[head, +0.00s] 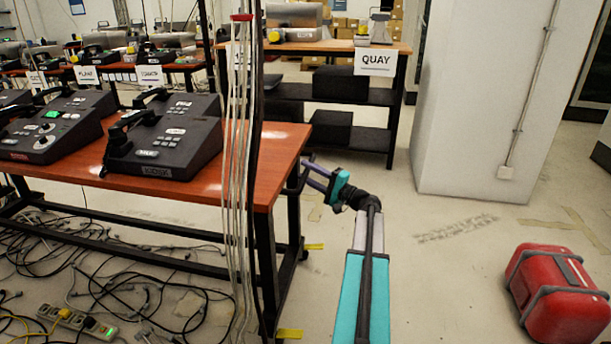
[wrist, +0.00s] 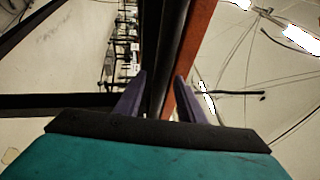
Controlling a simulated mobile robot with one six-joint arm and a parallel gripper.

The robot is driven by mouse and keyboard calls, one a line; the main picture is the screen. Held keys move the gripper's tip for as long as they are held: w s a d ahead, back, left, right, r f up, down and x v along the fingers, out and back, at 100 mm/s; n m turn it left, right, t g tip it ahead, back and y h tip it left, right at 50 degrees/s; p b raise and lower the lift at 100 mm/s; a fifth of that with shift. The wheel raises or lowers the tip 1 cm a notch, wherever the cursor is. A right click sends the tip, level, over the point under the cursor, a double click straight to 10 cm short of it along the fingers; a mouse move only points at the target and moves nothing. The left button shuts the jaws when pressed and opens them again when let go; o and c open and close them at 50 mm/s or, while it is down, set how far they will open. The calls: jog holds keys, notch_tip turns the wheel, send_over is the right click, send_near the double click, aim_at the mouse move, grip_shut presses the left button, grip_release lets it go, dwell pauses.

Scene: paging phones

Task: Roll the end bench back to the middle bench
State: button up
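A bench with an orange-red top (head: 225,187) and black legs stands at the left, with black paging consoles (head: 165,135) on it. My gripper (head: 308,172) is at its right end, low beside the dark end frame. In the wrist view my gripper (wrist: 162,76) has its purple fingers apart, on either side of a dark bar (wrist: 165,50) with an orange edge beside it. Firm contact is not visible. A second bench with a QUAY sign (head: 375,62) stands behind. I cannot tell which bench is the middle one.
A white pillar (head: 475,100) stands at the right and a red case (head: 558,292) lies on the floor at lower right. Cables and a power strip (head: 76,320) lie under the near bench. Vertical cables (head: 238,150) hang in front of it.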

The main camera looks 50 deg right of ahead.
jog(key=shift+w, duration=0.15)
grip_shut()
jog(key=shift+a, duration=0.45)
jog(key=shift+d, duration=0.2)
jog(key=shift+w+d+r, duration=0.1)
